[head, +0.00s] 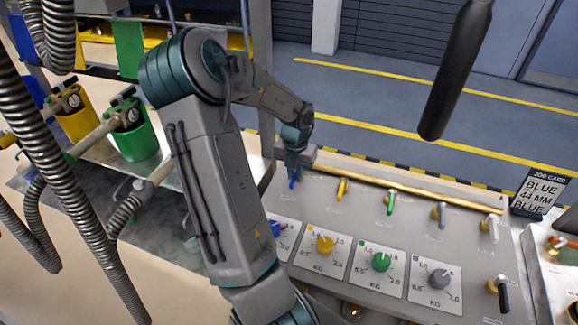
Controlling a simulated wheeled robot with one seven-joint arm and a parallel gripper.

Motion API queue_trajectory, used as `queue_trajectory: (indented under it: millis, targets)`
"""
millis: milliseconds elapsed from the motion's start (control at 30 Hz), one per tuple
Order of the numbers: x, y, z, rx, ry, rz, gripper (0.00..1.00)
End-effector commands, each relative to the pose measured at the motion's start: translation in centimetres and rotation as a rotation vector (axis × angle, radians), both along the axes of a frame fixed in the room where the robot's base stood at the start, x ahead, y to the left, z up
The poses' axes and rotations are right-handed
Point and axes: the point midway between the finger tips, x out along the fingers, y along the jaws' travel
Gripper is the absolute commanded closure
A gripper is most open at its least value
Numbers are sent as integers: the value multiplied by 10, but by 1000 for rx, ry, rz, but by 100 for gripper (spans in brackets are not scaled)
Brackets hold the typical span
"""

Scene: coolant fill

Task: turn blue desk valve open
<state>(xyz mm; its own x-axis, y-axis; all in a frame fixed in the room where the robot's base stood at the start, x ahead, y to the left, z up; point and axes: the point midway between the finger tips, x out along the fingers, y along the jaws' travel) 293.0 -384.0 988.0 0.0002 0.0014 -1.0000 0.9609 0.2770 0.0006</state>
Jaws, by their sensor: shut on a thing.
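The desk (340,230) is a pale sloped panel with a row of small lever valves along its upper part. The blue desk valve (292,183) is at the left end of that row, its lower tip showing below my gripper (293,168). My gripper reaches down over it from above and is shut on it, hiding its upper part. A yellow valve (342,189), a green valve (391,203) and grey valves (439,213) continue the row to the right.
Knobs in yellow (324,245), green (381,262) and grey (439,278) sit on KG dial plates below the valves. A blue knob (276,229) is partly behind my arm. A brass pipe (420,195) runs behind the valves.

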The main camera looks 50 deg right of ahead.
Motion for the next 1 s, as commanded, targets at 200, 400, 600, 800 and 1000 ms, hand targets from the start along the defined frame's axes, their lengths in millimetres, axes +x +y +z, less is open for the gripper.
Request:
queue_trajectory:
  millis: [200, 400, 600, 800, 1000]
  targets:
    - [0, 0, 2, -9, -2, -11, 100]
    - [2, 1, 2, -10, -3, -7, 100]
    - [2, 2, 1, -8, -2, -5, 66]
    - [2, 3, 1, -5, 0, -4, 66]
    - [2, 3, 11, -5, -3, -4, 66]
